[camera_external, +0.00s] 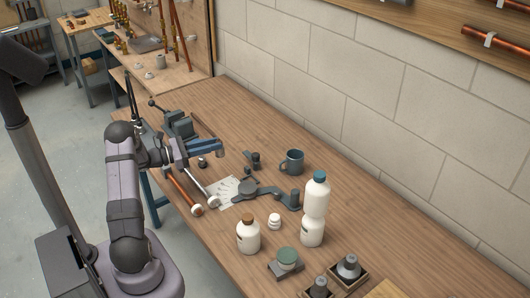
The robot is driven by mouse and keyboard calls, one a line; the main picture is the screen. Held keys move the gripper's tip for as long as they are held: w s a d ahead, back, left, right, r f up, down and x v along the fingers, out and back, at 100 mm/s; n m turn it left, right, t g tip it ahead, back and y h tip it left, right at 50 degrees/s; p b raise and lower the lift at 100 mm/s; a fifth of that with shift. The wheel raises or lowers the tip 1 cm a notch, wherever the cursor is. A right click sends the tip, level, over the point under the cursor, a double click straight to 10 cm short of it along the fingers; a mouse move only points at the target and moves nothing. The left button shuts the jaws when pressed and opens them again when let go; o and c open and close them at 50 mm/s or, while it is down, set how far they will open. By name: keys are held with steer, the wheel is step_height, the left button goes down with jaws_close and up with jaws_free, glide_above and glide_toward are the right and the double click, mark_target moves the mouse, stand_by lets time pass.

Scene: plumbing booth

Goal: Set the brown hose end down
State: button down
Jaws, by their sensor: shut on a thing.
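The brown hose (181,189) is a thin brown tube with a white end piece (197,210) at its lower right. Its upper end meets my gripper (176,164), which is shut on it; the fingers are small and partly hidden by my wrist. A grey hose or rod (199,183) with a white end (212,202) runs beside it, to the right. Both lie over the left edge of the wooden bench (345,226). I cannot tell whether the brown hose touches the bench.
A vise (182,127) stands behind my gripper.

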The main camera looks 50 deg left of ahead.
steer(key=shift+f+p, duration=1.05)
steer(key=shift+f, duration=3.8)
steer(key=shift+f, duration=0.1)
steer(key=shift+f+b, duration=0.4)
steer(key=shift+b, duration=0.1)
steer(key=shift+s+d+f, duration=0.1)
steer(key=shift+f, duration=0.05)
